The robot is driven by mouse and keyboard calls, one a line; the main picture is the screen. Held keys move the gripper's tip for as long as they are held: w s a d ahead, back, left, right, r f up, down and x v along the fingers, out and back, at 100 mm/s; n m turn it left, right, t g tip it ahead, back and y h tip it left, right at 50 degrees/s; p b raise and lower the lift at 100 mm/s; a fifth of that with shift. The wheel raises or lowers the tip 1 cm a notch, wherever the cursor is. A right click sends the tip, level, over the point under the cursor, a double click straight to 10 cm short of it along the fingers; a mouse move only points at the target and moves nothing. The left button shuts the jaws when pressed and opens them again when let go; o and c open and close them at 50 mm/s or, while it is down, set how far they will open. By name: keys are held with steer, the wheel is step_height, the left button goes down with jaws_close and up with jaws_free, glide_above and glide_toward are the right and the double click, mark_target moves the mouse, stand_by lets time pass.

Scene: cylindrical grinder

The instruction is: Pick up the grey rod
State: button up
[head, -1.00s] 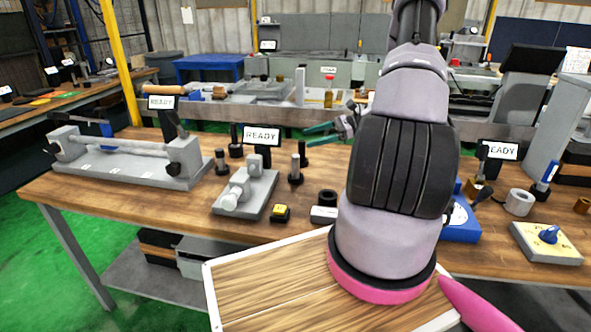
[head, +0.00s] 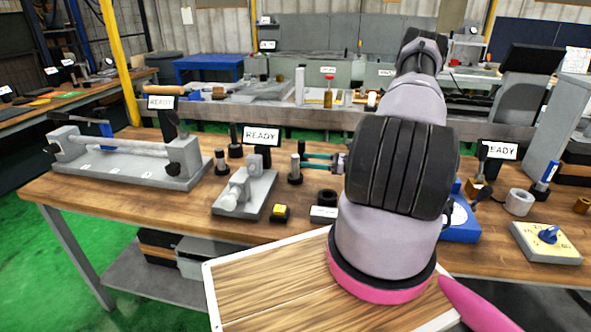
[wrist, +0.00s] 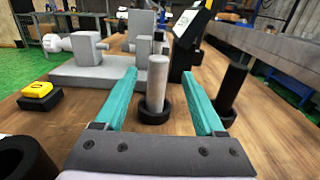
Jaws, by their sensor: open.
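The grey rod (wrist: 157,84) stands upright in a black ring-shaped holder (wrist: 154,112) on the wooden table. In the head view the grey rod (head: 295,163) stands right of the small grey fixture. My gripper (wrist: 159,74) has teal fingers, open, one on each side of the rod in the wrist view. The rod's lower part and holder show between the fingers, and I see no contact. In the head view my gripper (head: 306,161) lies level, its fingertips close to the rod's right side.
A darker rod (wrist: 232,84) stands in its own holder right of the right finger. A grey fixture (wrist: 95,72) lies beyond the fingers, with a yellow button (wrist: 38,90) at left. A black ring (head: 327,197) sits in front. A larger fixture (head: 130,170) holds a bar at far left.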

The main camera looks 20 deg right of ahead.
mark_target(295, 159)
steer(key=x, duration=0.5)
steer(key=shift+s+r, duration=0.1)
jaws_close()
stand_by(1.2)
